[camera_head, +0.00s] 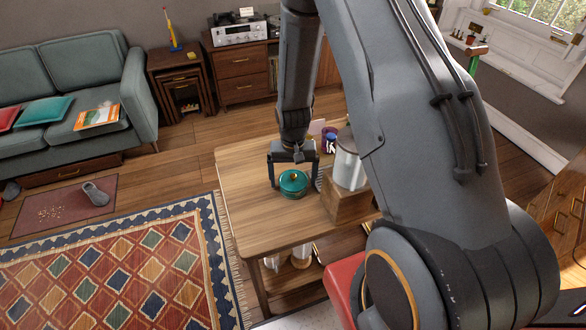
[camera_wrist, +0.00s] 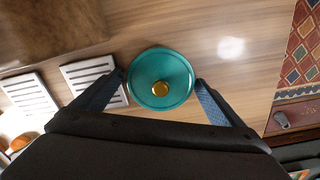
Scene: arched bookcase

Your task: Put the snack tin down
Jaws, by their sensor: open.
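The snack tin (camera_head: 293,183) is a round teal tin with a gold knob on its lid. It stands upright on the wooden table (camera_head: 247,205). My gripper (camera_head: 293,172) is above the tin, with a finger to either side of it. In the wrist view the tin (camera_wrist: 161,80) lies between and just beyond the fingertips of my gripper (camera_wrist: 160,80), and both fingers are apart from it. The gripper is open and holds nothing. My arm hides part of the table's right side.
A wooden box (camera_head: 345,204) with a pale canister (camera_head: 348,165) on it stands right of the tin. A dark blue mug (camera_head: 330,140) is behind. White slatted pieces (camera_wrist: 93,78) lie close by one finger. The table's left and front parts are clear.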

